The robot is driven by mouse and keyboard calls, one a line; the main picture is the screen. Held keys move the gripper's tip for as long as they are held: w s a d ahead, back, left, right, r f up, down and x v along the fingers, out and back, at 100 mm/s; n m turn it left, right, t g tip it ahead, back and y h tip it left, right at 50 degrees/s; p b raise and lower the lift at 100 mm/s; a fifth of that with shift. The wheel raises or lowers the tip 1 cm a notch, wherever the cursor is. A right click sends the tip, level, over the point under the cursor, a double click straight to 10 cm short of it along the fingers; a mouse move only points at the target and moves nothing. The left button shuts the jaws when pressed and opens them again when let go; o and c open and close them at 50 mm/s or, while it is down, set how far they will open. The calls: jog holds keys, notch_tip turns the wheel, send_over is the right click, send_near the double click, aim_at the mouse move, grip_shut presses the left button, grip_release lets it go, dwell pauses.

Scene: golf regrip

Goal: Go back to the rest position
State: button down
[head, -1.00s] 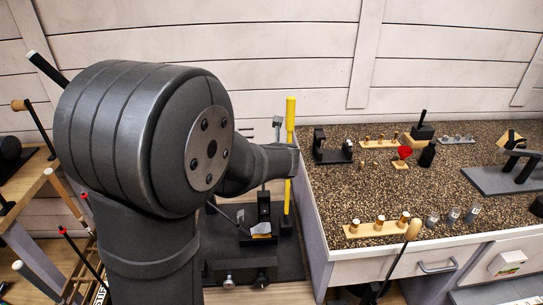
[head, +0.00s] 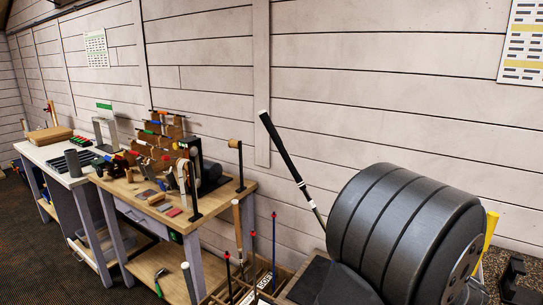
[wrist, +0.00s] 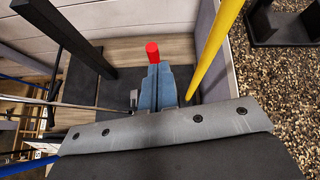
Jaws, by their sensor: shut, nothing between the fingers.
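My gripper (wrist: 168,95) shows in the wrist view as two blue-grey fingers shut together, with nothing between them. A red cylindrical end (wrist: 152,52) shows just beyond the fingertips; I cannot tell whether it is touching them. In the head view the gripper is out of sight, and a large dark joint of my arm fills the lower right. A golf club with a black grip and white cap (head: 284,153) leans beside that joint.
A yellow pole (wrist: 215,45) stands close to the right of my gripper, and a black post (wrist: 65,32) to its left. A wooden bench (head: 145,205) with tools and a club rack (head: 245,290) stand left of my arm.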

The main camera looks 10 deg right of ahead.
notch_tip(320, 180, down, 8)
jog(key=w, duration=0.2)
jog(key=shift+w+d+r, duration=0.15)
jog(key=shift+w+d, duration=0.1)
jog(key=shift+d, duration=0.1)
jog(key=shift+r, duration=0.1)
jog(key=s+a+r, duration=0.1)
jog(key=s+r, duration=0.2)
jog(key=r, duration=0.8)
notch_tip(320, 180, down, 10)
jog(key=w+d, duration=0.2)
jog(key=w, duration=0.1)
jog(key=s+a+f+t+h, duration=0.1)
jog(key=s+a+f, duration=0.1)
jog(key=f, duration=0.3)
jog(key=s+a+f+t+h, duration=0.2)
jog(key=s+a+f, duration=0.1)
jog(key=f, duration=0.3)
jog(key=shift+a, duration=0.55)
jog(key=shift+s, duration=0.1)
